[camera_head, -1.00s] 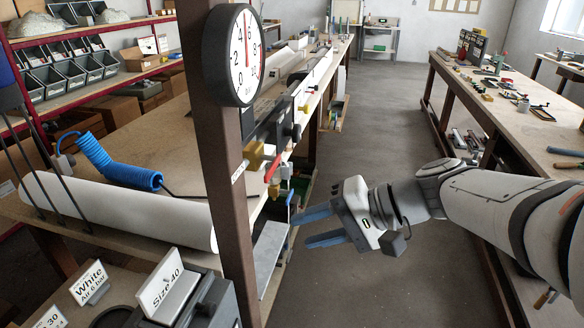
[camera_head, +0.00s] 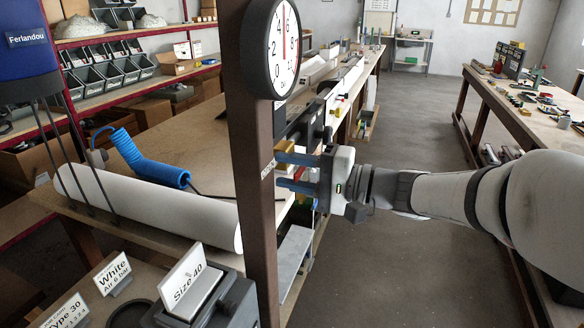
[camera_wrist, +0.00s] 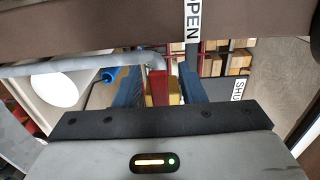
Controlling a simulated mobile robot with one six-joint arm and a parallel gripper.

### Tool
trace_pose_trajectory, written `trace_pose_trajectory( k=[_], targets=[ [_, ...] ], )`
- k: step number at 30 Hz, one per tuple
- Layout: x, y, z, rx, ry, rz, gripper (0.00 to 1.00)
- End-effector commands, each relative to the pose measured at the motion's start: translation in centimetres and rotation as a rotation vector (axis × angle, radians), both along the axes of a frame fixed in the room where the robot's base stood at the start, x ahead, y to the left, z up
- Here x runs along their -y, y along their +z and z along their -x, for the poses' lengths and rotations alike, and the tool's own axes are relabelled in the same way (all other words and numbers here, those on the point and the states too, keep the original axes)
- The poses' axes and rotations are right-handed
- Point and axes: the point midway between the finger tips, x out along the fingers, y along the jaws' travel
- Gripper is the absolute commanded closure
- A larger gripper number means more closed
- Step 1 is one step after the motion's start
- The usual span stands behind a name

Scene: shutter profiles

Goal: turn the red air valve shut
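My gripper (camera_head: 279,170) is at the brown post, its two blue fingers apart and pointing left. In the wrist view, the red valve lever (camera_wrist: 158,88) stands between the open fingers (camera_wrist: 160,78), closer to the left one; I cannot tell whether it touches. A yellow part of the valve (camera_wrist: 174,90) shows just right of the lever. The yellow valve body (camera_head: 284,147) also shows above the fingers in the head view, where my gripper hides the lever. A label "OPEN" (camera_wrist: 192,28) is above the lever, and a partly cut "SHUT" label (camera_wrist: 239,98) is to the right.
A round pressure gauge (camera_head: 284,50) sits on the brown post (camera_head: 253,130). A white roll (camera_head: 150,208) and blue coiled hose (camera_head: 150,165) lie on the left bench. Sign cards (camera_head: 187,275) stand at the front left. The aisle floor (camera_head: 400,250) is clear.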

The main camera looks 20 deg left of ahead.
Motion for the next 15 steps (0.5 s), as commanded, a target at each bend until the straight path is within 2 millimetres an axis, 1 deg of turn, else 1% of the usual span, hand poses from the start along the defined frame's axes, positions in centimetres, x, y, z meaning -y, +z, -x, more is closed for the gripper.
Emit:
trace_pose_trajectory(
  k=[3, 10, 11, 15],
  targets=[
    [-0.53, -0.02, -0.01, 0.000, 0.001, 0.001, 0.64],
    [-0.60, -0.06, -0.02, 0.000, 0.000, 0.001, 0.64],
    [-0.60, -0.05, -0.02, 0.000, 0.001, 0.001, 0.65],
    [-0.60, -0.05, -0.01, 0.000, 0.001, 0.001, 0.77]
  ],
)
